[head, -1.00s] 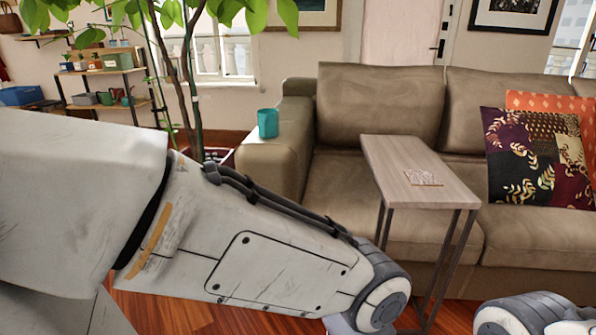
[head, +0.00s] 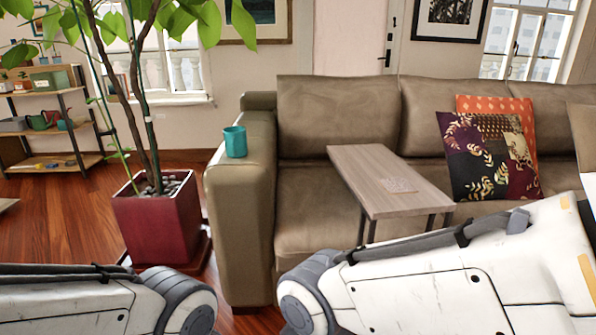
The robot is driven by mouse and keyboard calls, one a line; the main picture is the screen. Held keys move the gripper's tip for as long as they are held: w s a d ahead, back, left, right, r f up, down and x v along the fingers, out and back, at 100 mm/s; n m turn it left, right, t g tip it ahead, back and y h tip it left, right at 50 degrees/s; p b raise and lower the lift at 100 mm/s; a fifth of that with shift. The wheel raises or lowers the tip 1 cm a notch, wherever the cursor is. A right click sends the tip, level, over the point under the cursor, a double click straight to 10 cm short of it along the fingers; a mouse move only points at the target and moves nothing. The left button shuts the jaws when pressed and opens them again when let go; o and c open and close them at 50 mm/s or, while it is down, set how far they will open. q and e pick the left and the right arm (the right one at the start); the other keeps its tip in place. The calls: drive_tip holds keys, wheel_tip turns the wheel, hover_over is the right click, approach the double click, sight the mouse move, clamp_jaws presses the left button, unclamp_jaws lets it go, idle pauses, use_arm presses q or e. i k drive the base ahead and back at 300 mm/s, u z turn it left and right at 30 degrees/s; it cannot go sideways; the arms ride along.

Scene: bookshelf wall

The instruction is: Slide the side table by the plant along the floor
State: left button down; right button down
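The side table (head: 372,186) has a light wood top and dark metal legs. The plant (head: 150,90) grows in a dark red square pot (head: 158,222) on the floor, left of the sofa. My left arm comes in at the bottom left and my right arm from the lower right, in front of the table's lower legs. Both grippers are below the picture and not seen.
The brown sofa (head: 240,225) carries a teal cup (head: 235,141) on its left armrest and an orange cushion (head: 510,104) and a patterned cushion (head: 487,155) on its right. A shelf unit (head: 62,162) stands at the far left. Open wooden floor (head: 60,215) lies left of the pot.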

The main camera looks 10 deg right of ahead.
sight(360, 166)
drive_tip(key=u, duration=0.15)
drive_tip(key=i, duration=0.75)
drive_tip(key=z, duration=0.75)
drive_tip(key=i, duration=0.75)
drive_tip(key=z, duration=0.8)
